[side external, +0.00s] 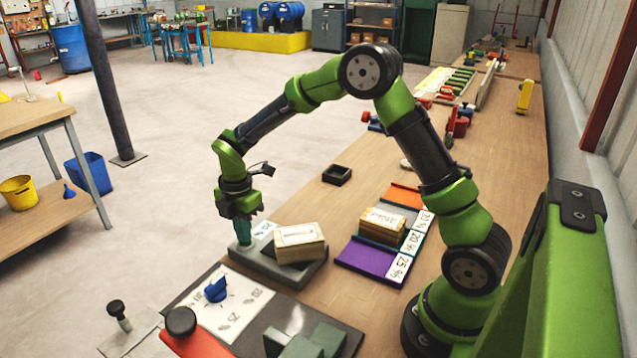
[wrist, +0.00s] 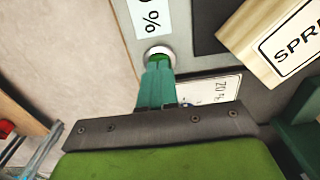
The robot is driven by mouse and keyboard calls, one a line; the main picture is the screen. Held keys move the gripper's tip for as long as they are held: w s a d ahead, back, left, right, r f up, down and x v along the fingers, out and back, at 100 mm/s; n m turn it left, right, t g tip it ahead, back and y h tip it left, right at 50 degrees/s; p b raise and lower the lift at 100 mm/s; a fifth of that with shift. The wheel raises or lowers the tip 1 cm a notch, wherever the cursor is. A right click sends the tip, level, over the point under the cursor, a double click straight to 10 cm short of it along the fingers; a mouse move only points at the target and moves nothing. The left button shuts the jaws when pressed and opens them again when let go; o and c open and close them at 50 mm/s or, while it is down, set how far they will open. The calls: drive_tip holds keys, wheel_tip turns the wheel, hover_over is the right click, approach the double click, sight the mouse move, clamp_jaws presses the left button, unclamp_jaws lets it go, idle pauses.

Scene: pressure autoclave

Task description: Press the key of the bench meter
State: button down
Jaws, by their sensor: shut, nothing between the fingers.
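The bench meter (side external: 310,272) is a low grey box near the table's left edge, with a wooden block (side external: 299,240) resting on it. In the wrist view the block (wrist: 284,40) shows a label starting "SPRI". My gripper (side external: 244,240) points down at the key end of the meter. Its green fingers are shut and empty. In the wrist view the fingertips (wrist: 158,66) overlap the key and partly hide it; I cannot tell whether they touch it.
A white "%" plate (wrist: 153,20) lies beside the key. Right of the meter, coloured trays (side external: 368,262) hold another labelled wooden block (side external: 382,226). A dial plate with a blue knob (side external: 216,289) lies in front. A small black tray (side external: 337,175) stands behind, with clear table around it.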

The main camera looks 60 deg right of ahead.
drive_tip(key=shift+s+f, duration=0.15)
drive_tip(key=shift+f, duration=1)
wheel_tip(320, 180, up, 15)
drive_tip(key=shift+w, duration=0.35)
drive_tip(key=shift+r, duration=0.1)
idle(0.5)
